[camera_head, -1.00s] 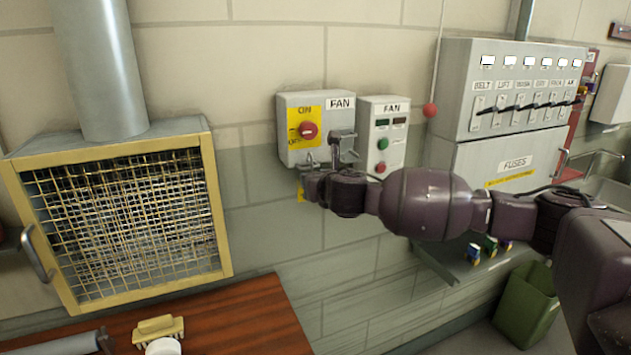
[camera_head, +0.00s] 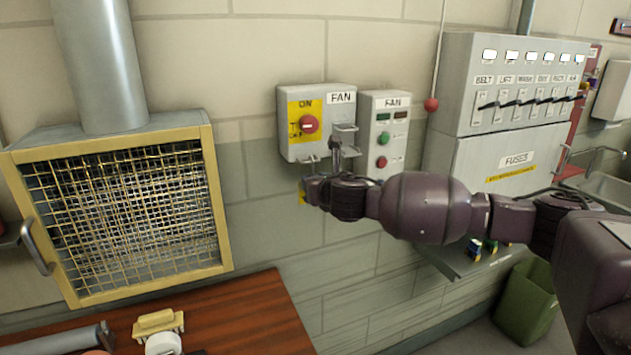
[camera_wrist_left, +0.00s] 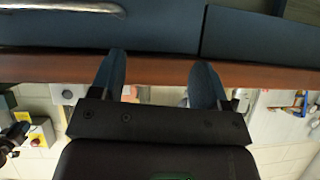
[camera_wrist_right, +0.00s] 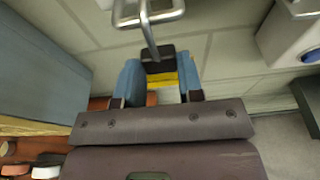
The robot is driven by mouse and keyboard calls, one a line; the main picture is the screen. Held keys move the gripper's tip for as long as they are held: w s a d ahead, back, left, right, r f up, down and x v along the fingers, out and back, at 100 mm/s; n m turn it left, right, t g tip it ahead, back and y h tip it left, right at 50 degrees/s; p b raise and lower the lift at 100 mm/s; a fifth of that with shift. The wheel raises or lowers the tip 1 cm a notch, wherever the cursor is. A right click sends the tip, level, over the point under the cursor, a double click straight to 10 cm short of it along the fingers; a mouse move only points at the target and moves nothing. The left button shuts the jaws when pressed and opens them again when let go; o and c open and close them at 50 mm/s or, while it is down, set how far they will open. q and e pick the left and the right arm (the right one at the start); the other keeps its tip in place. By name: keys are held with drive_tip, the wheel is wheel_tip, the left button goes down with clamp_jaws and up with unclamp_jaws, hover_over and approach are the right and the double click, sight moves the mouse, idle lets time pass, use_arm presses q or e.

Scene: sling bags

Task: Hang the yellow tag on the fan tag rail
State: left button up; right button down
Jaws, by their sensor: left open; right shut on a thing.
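My right gripper (camera_wrist_right: 158,88) is shut on the yellow tag (camera_wrist_right: 162,77), which has a dark upper part, between its blue fingers. In the head view a bit of the yellow tag (camera_head: 302,192) shows at the end of my right arm, just below the grey fan switch box (camera_head: 293,147). Thin metal of the rail (camera_head: 309,160) shows under that box. In the right wrist view a metal loop with a rod (camera_wrist_right: 149,28) reaches down to the tag's dark top; I cannot tell whether they touch. My left gripper (camera_wrist_left: 160,82) is open and empty, outside the head view.
A second fan box (camera_head: 384,132) with green and red buttons stands right of the switch box. The fuse cabinet (camera_head: 500,110) is further right. A mesh-fronted hood (camera_head: 212,200) is at left, above a wooden bench (camera_head: 255,305) holding a yellow brush (camera_head: 158,322).

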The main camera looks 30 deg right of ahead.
drive_tip(key=shift+f, duration=0.1)
drive_tip(key=shift+c, duration=1.3)
unclamp_jaws()
drive_tip(key=shift+s, duration=0.1)
drive_tip(key=s, duration=0.7)
drive_tip(key=shift+a+p, duration=0.2)
drive_tip(key=shift+p, duration=0.25)
